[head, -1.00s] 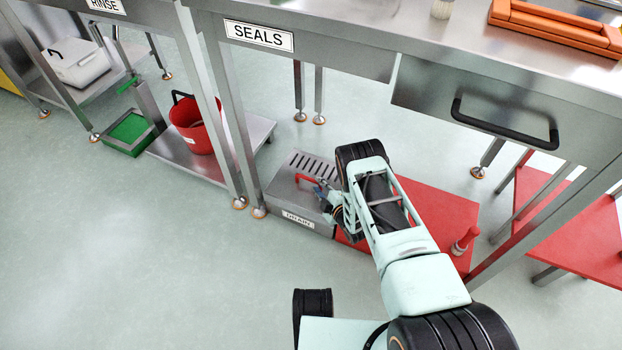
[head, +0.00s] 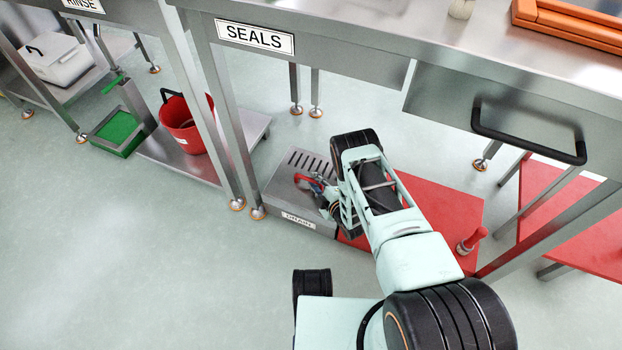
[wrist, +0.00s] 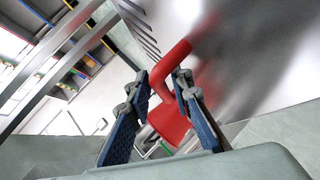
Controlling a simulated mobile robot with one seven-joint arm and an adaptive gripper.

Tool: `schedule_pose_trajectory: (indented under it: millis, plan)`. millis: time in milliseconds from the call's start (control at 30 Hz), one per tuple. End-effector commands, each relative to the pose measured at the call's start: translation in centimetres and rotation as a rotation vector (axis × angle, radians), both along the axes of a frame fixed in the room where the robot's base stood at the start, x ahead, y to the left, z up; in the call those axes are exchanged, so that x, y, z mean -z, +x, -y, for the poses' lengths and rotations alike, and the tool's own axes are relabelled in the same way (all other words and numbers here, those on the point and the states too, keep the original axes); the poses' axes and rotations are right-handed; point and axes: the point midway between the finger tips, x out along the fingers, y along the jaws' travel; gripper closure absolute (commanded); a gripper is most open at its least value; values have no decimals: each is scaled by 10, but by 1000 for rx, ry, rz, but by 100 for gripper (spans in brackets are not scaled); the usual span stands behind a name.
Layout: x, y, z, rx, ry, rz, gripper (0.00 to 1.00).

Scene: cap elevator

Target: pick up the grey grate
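The grey grate (head: 306,161) is a slotted metal plate on top of the low steel box labelled DRAIN (head: 298,219). In the wrist view its dark slots (wrist: 138,27) show at the top. A red bent handle (wrist: 179,55) stands up from the metal, and also shows in the head view (head: 301,178). My gripper (wrist: 161,82) is at the handle, one blue-padded finger on each side of it. The fingers are apart, with narrow gaps visible beside the handle. In the head view my gripper (head: 320,184) is small and partly hidden by my arm.
A red mat or board (head: 440,212) lies right of the drain box, with a red-handled object (head: 471,241) on it. The steel table labelled SEALS (head: 254,36) overhangs, its legs close by. A red bucket (head: 184,125) stands on a low shelf to the left. The front floor is clear.

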Motion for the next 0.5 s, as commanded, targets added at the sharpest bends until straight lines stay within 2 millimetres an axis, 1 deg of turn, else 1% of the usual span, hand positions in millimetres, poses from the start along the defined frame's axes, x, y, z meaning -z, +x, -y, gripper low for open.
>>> schedule_pose_trajectory:
  millis: [33,200,500]
  plan:
    - [0,0,0,0,0,0,82]
    - [0,0,0,0,0,0,100]
    - [0,0,0,0,-1,0,100]
